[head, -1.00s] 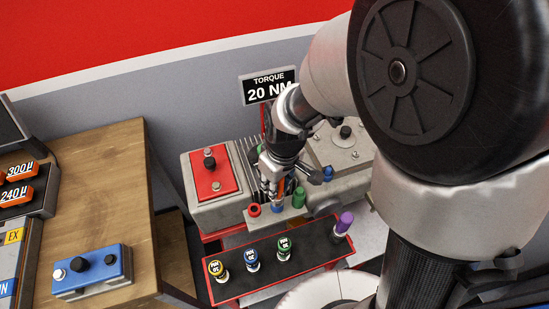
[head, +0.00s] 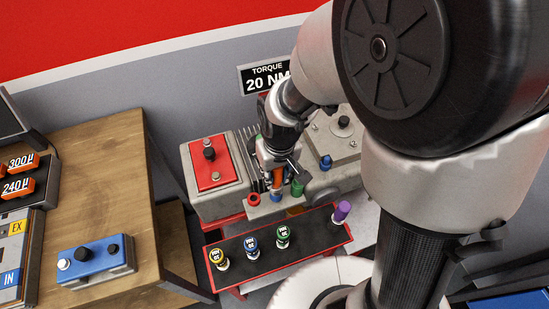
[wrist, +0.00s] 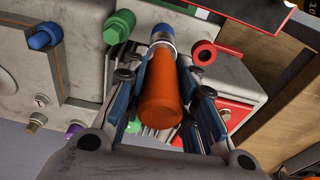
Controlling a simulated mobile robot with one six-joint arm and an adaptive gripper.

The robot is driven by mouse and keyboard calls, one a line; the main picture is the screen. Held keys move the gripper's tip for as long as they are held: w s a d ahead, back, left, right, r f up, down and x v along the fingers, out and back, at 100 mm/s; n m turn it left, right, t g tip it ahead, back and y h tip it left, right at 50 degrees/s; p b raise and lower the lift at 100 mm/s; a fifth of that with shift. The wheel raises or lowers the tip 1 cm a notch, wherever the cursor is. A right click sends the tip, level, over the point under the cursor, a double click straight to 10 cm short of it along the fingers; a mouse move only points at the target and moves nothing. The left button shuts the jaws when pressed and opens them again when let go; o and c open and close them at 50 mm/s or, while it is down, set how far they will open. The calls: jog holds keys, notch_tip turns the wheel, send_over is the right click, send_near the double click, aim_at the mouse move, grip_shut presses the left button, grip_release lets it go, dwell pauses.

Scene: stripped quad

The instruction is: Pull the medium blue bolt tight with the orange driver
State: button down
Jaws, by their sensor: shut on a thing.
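My gripper (head: 275,166) is shut on the orange driver (head: 277,179), whose handle fills the middle of the wrist view (wrist: 160,95). The driver points down at a blue bolt (head: 276,196) on the front ledge of the grey casting. Its metal tip (wrist: 162,33) is at or close to this bolt; I cannot tell whether they touch. The bolt stands between a red one (head: 254,199) and a green one (head: 297,188). These two also show in the wrist view, red (wrist: 204,52) and green (wrist: 119,26). Another blue bolt (head: 326,161) sits farther right on the casting.
A black tray with a red rim (head: 214,281) holds yellow, blue and green labelled pieces and a purple one (head: 342,211). A sign (head: 268,78) reads torque 20 NM. A wooden bench (head: 105,185) with a blue box (head: 95,262) stands at left.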

jog(key=shift+m, duration=0.5)
jog(key=shift+m, duration=1)
jog(key=shift+r+p, duration=1)
jog(key=shift+r, duration=0.35)
jog(key=shift+n, duration=2.3)
jog(key=shift+s+a+n+g+y+b, duration=0.15)
jog(key=shift+n+b, duration=0.15)
jog(key=shift+n, duration=0.85)
jog(key=shift+w+n+g+y+b, duration=0.15)
jog(key=shift+n+b, duration=0.15)
jog(key=shift+n, duration=0.85)
jog(key=shift+s, duration=0.1)
jog(key=shift+f, duration=0.2)
